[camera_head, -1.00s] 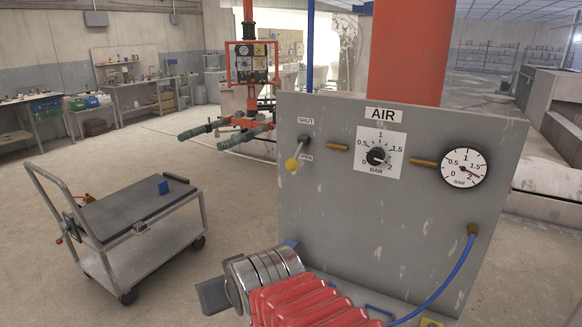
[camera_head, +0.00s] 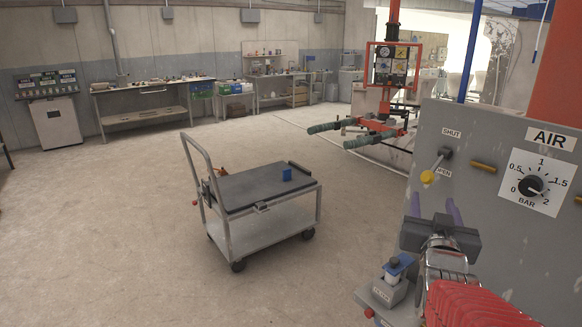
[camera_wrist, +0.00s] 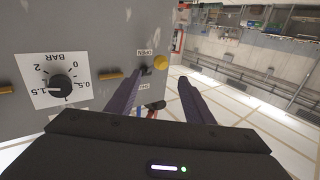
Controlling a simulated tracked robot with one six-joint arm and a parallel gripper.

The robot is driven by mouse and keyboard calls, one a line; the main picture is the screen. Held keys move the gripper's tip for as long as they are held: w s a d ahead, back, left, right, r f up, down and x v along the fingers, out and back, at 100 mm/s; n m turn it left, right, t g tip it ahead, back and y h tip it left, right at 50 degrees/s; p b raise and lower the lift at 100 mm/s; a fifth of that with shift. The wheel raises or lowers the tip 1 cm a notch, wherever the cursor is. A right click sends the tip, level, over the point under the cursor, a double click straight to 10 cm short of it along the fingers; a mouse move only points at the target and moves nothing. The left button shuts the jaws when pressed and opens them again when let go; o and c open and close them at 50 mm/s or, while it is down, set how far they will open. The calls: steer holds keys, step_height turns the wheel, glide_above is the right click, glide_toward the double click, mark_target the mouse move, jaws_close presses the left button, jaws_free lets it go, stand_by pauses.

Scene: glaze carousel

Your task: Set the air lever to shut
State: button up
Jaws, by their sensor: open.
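The air lever (camera_head: 436,165) is on the grey panel (camera_head: 470,130), with a dark pivot and a yellow knob. It slants down-left, its knob beside the OPEN label; the SHUT label (camera_head: 453,133) is above the pivot. In the wrist view, the lever's yellow knob (camera_wrist: 160,62) sits beside the OPEN label (camera_wrist: 145,52), and the panel appears upside down. My gripper (camera_head: 434,203) has two purple fingers pointing up, below the lever in the head view. In the wrist view my gripper (camera_wrist: 162,77) is open, with the lever showing between the finger tips. Contact is not visible.
A regulator dial (camera_head: 531,186) is right of the lever, under the AIR sign (camera_head: 551,138). A grey trolley (camera_head: 265,190) with a blue block (camera_head: 287,174) stands on the open floor at left. A grey box with a blue top (camera_head: 391,285) is left of my arm.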

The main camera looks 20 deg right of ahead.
mark_target(428, 182)
steer(key=shift+w, duration=0.1)
steer(key=shift+x, duration=6.8)
steer(key=shift+f, duration=0.1)
